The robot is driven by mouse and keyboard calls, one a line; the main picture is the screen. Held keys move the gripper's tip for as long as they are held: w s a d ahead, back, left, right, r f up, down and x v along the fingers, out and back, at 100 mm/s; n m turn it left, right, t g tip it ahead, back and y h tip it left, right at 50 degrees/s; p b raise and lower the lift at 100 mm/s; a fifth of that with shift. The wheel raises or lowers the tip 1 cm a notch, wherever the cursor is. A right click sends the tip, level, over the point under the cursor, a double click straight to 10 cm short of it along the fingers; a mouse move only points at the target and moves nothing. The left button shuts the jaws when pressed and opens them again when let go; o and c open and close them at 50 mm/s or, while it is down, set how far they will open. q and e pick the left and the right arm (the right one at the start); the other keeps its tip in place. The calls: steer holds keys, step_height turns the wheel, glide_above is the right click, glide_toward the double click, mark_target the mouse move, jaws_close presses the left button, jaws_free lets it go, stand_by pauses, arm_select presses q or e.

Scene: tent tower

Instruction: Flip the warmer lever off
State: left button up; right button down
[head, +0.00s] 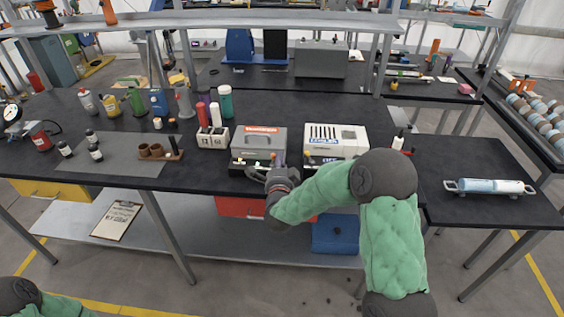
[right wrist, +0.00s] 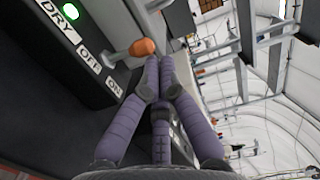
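A grey box unit with a red label (head: 259,140) stands at the front of the dark bench in the head view. My right gripper (head: 279,160) is at its front right corner. In the right wrist view a dark panel (right wrist: 60,75) carries a lit green lamp and the words DRY, OFF and ON. A lever with an orange knob (right wrist: 142,47) sticks out beside OFF and ON; its exact setting I cannot tell. My right gripper's purple fingers (right wrist: 160,62) are together, empty, with the tips right beside the knob; contact is unclear.
A white box unit (head: 335,140) stands just right of the grey one. A white holder with bottles (head: 213,138) is at its left. Several bottles and a brown cup block (head: 160,150) stand further left. A side table (head: 490,205) with a tray is at right.

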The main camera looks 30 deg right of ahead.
steer(key=shift+w+a+r+n, duration=0.2)
steer(key=shift+a+n, duration=0.1)
steer(key=shift+n, duration=0.35)
steer(key=shift+w+a+r+n, duration=0.15)
steer(key=shift+a+n, duration=0.1)
steer(key=shift+n, duration=0.4)
arm_select(q)
steer(key=shift+r+p, duration=0.35)
steer(key=shift+r, duration=0.05)
arm_select(e)
steer(key=shift+w+a+n, duration=0.15)
steer(key=shift+a+n, duration=0.15)
steer(key=shift+n, duration=0.4)
arm_select(q)
steer(key=shift+r, duration=0.1)
arm_select(e)
steer(key=shift+w+a+n, duration=0.1)
steer(key=shift+n, duration=0.2)
